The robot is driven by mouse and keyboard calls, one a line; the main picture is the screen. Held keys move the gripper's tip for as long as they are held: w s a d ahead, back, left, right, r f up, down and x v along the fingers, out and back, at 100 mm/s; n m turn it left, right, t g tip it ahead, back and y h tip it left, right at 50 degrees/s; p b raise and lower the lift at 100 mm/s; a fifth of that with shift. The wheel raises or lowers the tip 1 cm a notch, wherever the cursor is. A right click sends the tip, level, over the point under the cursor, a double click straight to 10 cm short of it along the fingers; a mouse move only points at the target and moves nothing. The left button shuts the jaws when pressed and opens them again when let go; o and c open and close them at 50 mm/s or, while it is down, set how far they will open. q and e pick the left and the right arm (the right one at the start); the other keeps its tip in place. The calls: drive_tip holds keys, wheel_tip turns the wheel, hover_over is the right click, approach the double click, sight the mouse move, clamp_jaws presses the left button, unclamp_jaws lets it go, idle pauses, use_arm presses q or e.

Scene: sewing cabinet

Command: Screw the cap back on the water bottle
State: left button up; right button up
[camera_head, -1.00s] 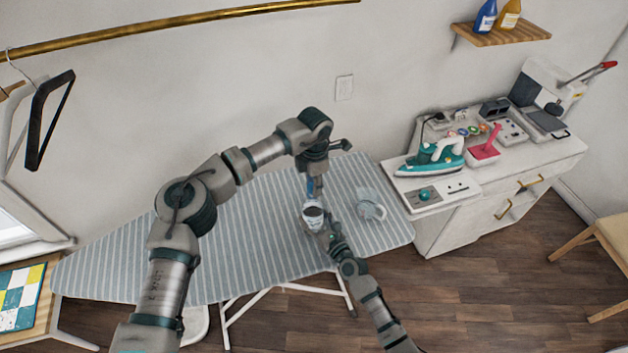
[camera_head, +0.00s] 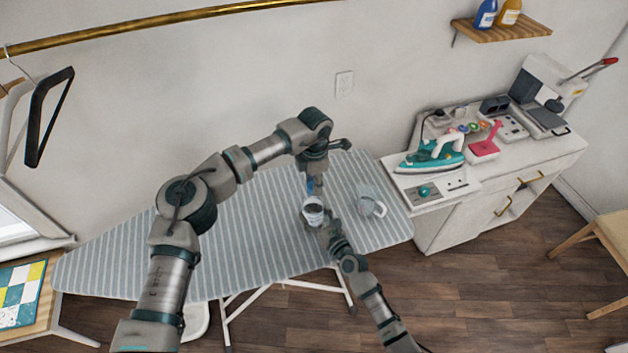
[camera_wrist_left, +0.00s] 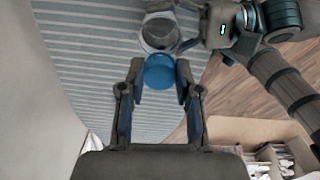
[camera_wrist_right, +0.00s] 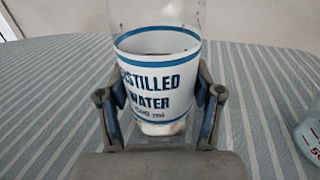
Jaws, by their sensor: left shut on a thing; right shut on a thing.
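The clear water bottle (camera_head: 313,216), with a white label, stands upright on the striped ironing board. My right gripper (camera_head: 326,228) is shut around its lower part; the right wrist view shows the labelled bottle (camera_wrist_right: 155,85) between the fingers. My left gripper (camera_wrist_left: 158,82) is shut on the blue cap (camera_wrist_left: 160,71), which also shows as a small blue patch in the head view (camera_head: 310,187). The bottle's round top (camera_wrist_left: 158,33) shows just past the cap in the left wrist view. The cap appears apart from the neck; the exact height gap cannot be told.
A clear jug (camera_head: 370,204) stands right of the bottle on the ironing board (camera_head: 250,240). A cabinet (camera_head: 470,210) to the right holds a teal iron (camera_head: 432,157) and sewing items. The board's left part is clear.

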use_arm(q)
drive_tip(key=m, duration=0.6)
drive_tip(key=shift+s+m, duration=0.1)
drive_tip(key=shift+m, duration=0.2)
drive_tip(key=m, duration=0.8)
drive_tip(key=shift+a, duration=0.15)
drive_tip(key=m, duration=0.2)
drive_tip(key=shift+m, duration=0.3)
drive_tip(key=m, duration=0.5)
drive_tip(key=shift+a, duration=0.1)
drive_tip(key=m, duration=0.7)
drive_tip(key=shift+a, duration=0.1)
drive_tip(key=o, duration=0.7)
drive_tip(key=shift+f, duration=0.1)
